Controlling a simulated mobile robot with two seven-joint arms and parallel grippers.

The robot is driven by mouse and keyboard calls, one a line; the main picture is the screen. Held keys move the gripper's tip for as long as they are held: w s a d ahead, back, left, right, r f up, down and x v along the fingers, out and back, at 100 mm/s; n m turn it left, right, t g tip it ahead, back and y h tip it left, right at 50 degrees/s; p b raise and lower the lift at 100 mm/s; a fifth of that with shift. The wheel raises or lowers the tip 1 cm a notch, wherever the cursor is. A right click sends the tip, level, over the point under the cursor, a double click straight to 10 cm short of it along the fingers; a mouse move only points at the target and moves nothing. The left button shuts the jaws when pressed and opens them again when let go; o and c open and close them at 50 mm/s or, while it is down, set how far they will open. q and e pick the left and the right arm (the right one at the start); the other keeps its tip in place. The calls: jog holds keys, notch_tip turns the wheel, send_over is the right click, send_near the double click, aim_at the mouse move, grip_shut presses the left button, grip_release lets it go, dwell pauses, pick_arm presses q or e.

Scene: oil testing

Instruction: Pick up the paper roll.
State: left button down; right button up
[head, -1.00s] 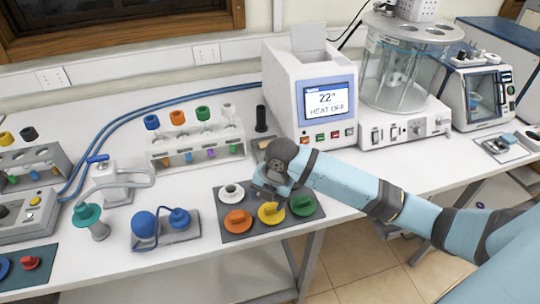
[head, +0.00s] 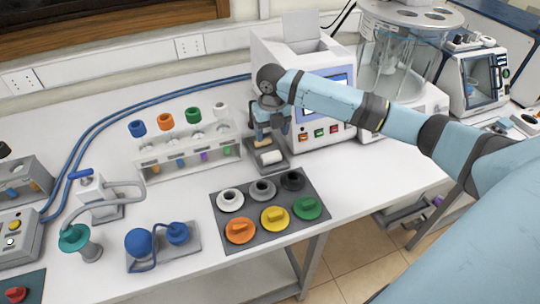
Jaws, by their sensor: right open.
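A small white roll (head: 271,157), which looks like the paper roll, lies on a small grey tray (head: 279,167) in front of the heating machine. My right gripper (head: 270,139) points down just above and behind the roll and is open. It hides part of the tray's back. I cannot tell whether its fingertips touch the roll. My left gripper is not in view.
The white machine with a screen (head: 312,95) stands close behind and to the right of the tray. A test tube rack (head: 190,152) is to the left. A dark mat (head: 268,204) with several coloured knobs lies in front.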

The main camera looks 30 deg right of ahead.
send_over(271, 154)
notch_tip(271, 154, down, 5)
jog(key=shift+w+r, duration=0.1)
jog(key=shift+r, duration=0.05)
jog(key=shift+f, duration=0.65)
notch_tip(271, 154, down, 4)
jog(key=shift+f+p, duration=0.2)
jog(key=shift+p, duration=0.4)
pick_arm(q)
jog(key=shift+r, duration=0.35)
pick_arm(e)
jog(key=c, duration=0.6)
